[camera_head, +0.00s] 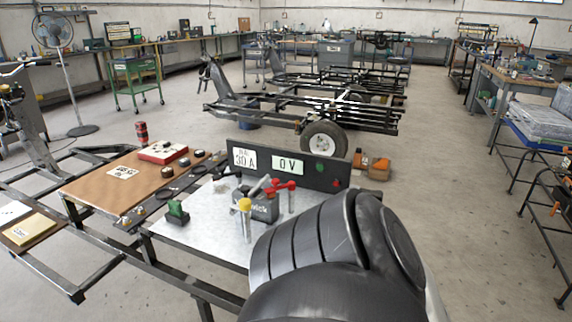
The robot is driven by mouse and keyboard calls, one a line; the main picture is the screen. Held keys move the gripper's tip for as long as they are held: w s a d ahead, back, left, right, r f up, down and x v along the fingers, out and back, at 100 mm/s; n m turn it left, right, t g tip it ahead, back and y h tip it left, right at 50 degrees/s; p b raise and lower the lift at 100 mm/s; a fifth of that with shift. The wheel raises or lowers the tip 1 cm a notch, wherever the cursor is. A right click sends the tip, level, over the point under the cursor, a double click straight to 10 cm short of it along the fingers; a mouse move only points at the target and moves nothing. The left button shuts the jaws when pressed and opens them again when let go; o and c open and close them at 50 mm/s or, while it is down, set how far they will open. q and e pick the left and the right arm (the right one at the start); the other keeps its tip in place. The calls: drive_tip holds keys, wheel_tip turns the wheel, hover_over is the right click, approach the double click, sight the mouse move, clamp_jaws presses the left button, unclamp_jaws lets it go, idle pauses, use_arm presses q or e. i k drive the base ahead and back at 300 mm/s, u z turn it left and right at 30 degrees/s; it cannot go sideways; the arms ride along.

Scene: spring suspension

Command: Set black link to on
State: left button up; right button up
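A metal-topped bench (190,234) stands in the middle front. On it is a small dark block (264,208) with partly hidden white lettering, among several small posts and levers. A red-topped lever (283,186) and a yellow-topped post (245,205) stand by it. A black lever-like piece (224,174) lies toward the back; I cannot tell whether it is the black link, or its setting. A black panel (322,172) behind shows labels reading "30 A" and "0 V". My thick dark arm fills the lower right and covers the bench's right part.
A brown board (95,187) with a red box (162,152) and several black knobs adjoins on the left. A green-black part (177,211) sits at the bench's left edge. A wheeled frame (323,140) stands behind. Open floor (460,200) lies to the right.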

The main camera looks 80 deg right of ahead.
sight(238, 173)
drive_tip(key=z, duration=0.95)
drive_tip(key=i, duration=1)
drive_tip(key=z, duration=2.65)
